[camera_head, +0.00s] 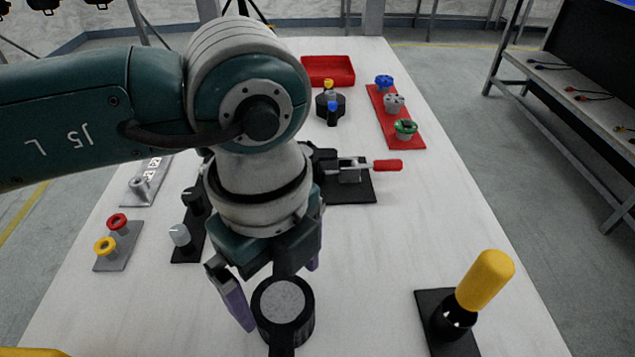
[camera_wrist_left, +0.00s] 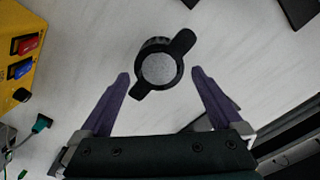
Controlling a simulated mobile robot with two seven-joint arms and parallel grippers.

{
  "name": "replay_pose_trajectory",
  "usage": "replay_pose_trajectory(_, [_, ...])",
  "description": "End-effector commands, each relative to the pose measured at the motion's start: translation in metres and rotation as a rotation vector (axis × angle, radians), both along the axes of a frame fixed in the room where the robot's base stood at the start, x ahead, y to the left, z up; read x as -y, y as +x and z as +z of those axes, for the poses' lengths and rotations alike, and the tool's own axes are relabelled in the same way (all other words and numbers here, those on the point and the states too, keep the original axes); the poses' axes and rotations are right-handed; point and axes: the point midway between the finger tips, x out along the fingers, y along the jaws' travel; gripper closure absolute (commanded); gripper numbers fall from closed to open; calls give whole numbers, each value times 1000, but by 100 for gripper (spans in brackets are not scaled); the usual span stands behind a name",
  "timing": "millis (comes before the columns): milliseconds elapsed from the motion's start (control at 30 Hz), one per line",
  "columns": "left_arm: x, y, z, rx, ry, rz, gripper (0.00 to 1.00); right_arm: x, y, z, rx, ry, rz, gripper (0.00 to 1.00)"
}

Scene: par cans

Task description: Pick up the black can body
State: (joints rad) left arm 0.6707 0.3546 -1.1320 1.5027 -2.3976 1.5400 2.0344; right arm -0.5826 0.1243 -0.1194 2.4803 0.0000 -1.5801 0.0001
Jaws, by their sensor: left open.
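The black can body (camera_head: 283,312) is a short black cylinder with a grey round top and a black tab, standing on the white table at the front. It also shows in the left wrist view (camera_wrist_left: 160,69), with tabs on two opposite sides. My left gripper (camera_head: 279,293) points down at it with its purple fingers open. In the left wrist view the open fingers (camera_wrist_left: 160,76) lie either side of the can with gaps, the can at fingertip level in the picture. Whether it is at their height I cannot tell. My right gripper is not in view.
A black stand with a yellow-handled tool (camera_head: 485,280) is to the right. Knob plates (camera_head: 118,247) stand left, a red-handled clamp (camera_head: 350,170) behind. A red tray (camera_head: 328,70) and a red valve board (camera_head: 396,117) are farther back. A yellow box (camera_wrist_left: 20,45) lies left of the can.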

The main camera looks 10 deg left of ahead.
Motion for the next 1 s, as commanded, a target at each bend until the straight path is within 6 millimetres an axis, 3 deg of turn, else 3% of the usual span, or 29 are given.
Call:
replay_pose_trajectory(200, [0,-2,-34,-3,-1,-1,0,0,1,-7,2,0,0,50])
replay_pose_trajectory(500, [0,-1,-38,-1,-2,-1,1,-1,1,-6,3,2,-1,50])
replay_pose_trajectory(1000, [0,-1,-38,-1,-2,-1,57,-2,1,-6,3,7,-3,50])
